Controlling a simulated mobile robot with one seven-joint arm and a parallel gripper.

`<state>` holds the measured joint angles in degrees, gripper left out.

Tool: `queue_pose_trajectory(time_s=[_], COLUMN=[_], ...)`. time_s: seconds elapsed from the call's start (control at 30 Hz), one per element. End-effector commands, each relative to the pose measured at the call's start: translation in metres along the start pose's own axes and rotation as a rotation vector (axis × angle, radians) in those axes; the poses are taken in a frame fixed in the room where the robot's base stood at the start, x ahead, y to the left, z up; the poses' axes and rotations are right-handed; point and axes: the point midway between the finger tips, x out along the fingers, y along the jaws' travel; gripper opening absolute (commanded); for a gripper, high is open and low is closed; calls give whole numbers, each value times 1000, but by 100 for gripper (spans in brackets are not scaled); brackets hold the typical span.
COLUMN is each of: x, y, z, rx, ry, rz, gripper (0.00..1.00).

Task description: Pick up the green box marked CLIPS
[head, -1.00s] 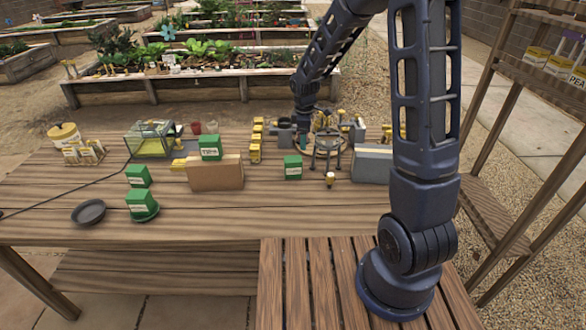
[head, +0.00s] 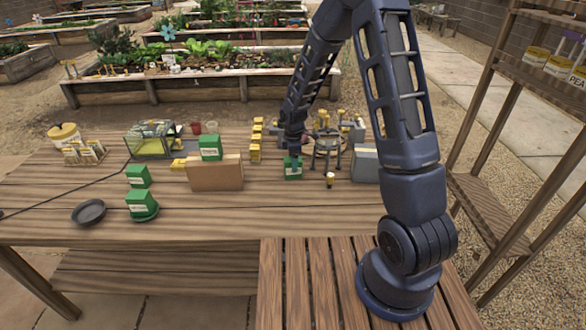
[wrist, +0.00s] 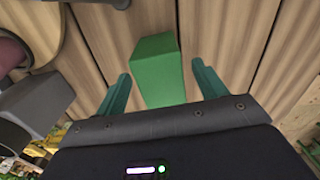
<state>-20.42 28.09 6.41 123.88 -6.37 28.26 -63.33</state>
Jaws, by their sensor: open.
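Several small green boxes stand on the wooden table. One green box (head: 292,173) is right of the cardboard block, and my gripper (head: 293,157) is just above it. In the wrist view, this green box (wrist: 158,72) lies between the two teal fingers of my open gripper (wrist: 160,80), with a gap on each side. Its label is too small to read and does not show in the wrist view. The other green boxes are one at the cardboard block (head: 211,148), one at left (head: 138,176) and one on a green saucer (head: 141,205); I cannot tell which says CLIPS.
The cardboard block (head: 216,174) stands left of my gripper. A grey block (head: 365,165) and a round stand (head: 326,148) are to the right. Yellow items (head: 256,140) line up behind. A dark dish (head: 89,212) lies at left. The table's front middle is clear.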

Motion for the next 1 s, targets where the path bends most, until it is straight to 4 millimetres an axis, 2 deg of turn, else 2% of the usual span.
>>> queue_pose_trajectory(time_s=[0.4,0.67,0.7,0.93,1.0], x=[46,50,50,50,50], y=[-1,-1,-1,-1,-1], z=[-2,-2,-2,-2,-2], rx=[1,1,1,1,1], ry=[-1,0,0,0,0], rz=[-3,0,0,-1,0], gripper=[71,71,69,24,20])
